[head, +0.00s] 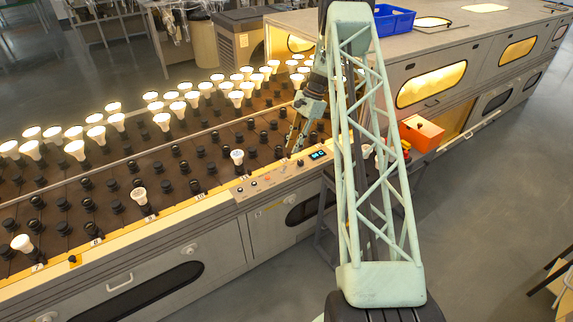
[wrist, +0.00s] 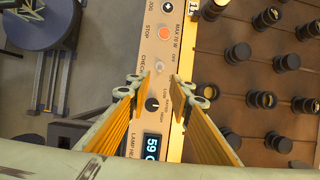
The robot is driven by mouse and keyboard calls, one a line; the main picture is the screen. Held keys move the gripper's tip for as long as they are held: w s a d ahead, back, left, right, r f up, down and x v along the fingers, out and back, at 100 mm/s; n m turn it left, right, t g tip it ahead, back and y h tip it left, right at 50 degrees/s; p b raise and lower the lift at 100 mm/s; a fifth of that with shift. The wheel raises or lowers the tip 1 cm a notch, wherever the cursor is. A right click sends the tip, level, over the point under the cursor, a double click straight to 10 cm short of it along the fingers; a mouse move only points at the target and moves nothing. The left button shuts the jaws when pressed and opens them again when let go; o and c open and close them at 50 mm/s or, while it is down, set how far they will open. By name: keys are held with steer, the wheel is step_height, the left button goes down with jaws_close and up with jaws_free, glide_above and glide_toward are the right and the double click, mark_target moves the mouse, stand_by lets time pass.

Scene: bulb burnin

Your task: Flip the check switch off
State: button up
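The control panel (wrist: 150,45) runs under my gripper in the wrist view; it also shows in the head view (head: 259,185). The check switch (wrist: 160,63) is a small pale toggle on it, between the lettering CHECK and OFF. Which way its lever is thrown is too small to tell. My gripper (wrist: 162,82) is open and empty, its yellow-padded fingers on either side of the panel strip. The switch lies just beyond the fingertips, near the line between them; no contact shows. In the head view my gripper (head: 293,146) is over the panel's far edge.
Along the panel are an orange-red stop button (wrist: 165,34), a black knob (wrist: 152,104) between the fingers and a lit display (wrist: 152,147). Black lamp sockets (wrist: 262,99) fill the rack beside it. An orange box (head: 421,134) stands right of my arm.

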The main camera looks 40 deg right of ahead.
mark_target(285, 168)
steer(key=shift+x, duration=5.05)
jaws_close()
